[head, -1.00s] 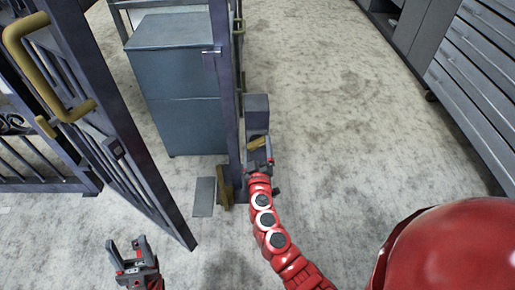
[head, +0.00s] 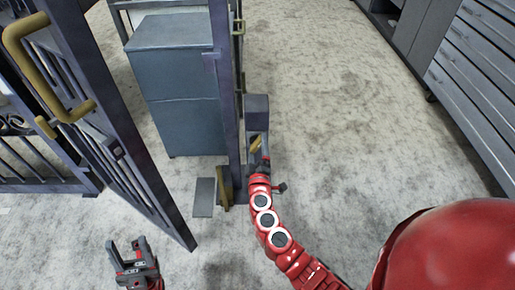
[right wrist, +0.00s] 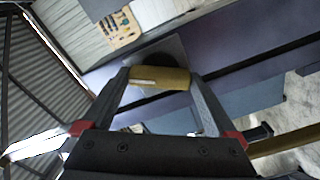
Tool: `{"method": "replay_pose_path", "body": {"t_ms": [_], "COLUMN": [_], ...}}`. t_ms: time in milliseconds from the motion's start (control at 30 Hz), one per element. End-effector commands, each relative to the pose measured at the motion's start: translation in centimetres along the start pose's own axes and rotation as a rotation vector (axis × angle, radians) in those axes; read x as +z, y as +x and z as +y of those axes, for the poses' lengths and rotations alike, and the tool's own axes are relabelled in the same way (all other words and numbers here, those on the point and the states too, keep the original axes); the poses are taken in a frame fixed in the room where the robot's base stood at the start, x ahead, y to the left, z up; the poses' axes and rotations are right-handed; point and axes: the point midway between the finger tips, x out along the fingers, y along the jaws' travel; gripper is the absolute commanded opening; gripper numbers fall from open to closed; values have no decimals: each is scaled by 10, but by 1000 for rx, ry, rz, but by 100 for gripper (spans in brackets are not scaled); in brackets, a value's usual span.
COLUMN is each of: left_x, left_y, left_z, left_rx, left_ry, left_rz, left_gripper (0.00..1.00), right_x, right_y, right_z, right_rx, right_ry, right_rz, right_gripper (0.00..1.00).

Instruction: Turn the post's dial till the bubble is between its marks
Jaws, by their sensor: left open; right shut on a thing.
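The post (head: 225,95) stands upright at the middle of the head view, with a grey box (head: 257,108) on its right side. The brass dial (head: 256,144) is just below that box. My right gripper (head: 261,160) is at the dial. In the right wrist view the brass dial bar (right wrist: 160,78), with a pale stripe on it, lies between the fingertips of the right gripper, which is shut on it. I cannot make out the bubble or its marks in either view. My left gripper (head: 132,250) is open and empty, low at the left, away from the post.
A barred gate leaf (head: 120,140) with a brass handle (head: 20,45) stands at the left. A blue-grey cabinet (head: 175,90) is behind the post. Drawers (head: 475,70) line the right edge. The floor (head: 350,120) right of the post is clear.

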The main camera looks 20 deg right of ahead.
Motion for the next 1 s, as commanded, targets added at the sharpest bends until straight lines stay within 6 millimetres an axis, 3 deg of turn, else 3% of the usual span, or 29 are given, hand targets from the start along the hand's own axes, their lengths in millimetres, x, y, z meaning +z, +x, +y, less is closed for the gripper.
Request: {"method": "replay_pose_path", "body": {"t_ms": [200, 233, 267, 533, 667, 767, 1000], "left_x": [0, 0, 0, 0, 0, -1, -2], "left_y": [0, 0, 0, 0, 2, 4, 8], "left_z": [0, 0, 0, 0, -1, -2, -5], "left_rx": [0, 0, 0, 0, -3, -8, -21], "left_ry": [0, 0, 0, 0, 1, 3, 8], "left_rz": [0, 0, 0, 0, 0, 0, 1], "left_gripper": [52, 52, 52, 52, 52, 52, 52], "right_x": [0, 0, 0, 0, 0, 0, -1], "right_y": [0, 0, 0, -1, -13, -31, -95], "right_z": [-1, -1, -1, 0, -1, 0, -1], "right_rx": [-1, -1, -1, -1, -4, -3, -7], "right_ry": [1, 1, 1, 2, -1, 0, 0], "right_rz": [2, 2, 2, 1, 0, 1, 5], "right_gripper": [38, 95, 100, 100, 100, 100, 100]}}
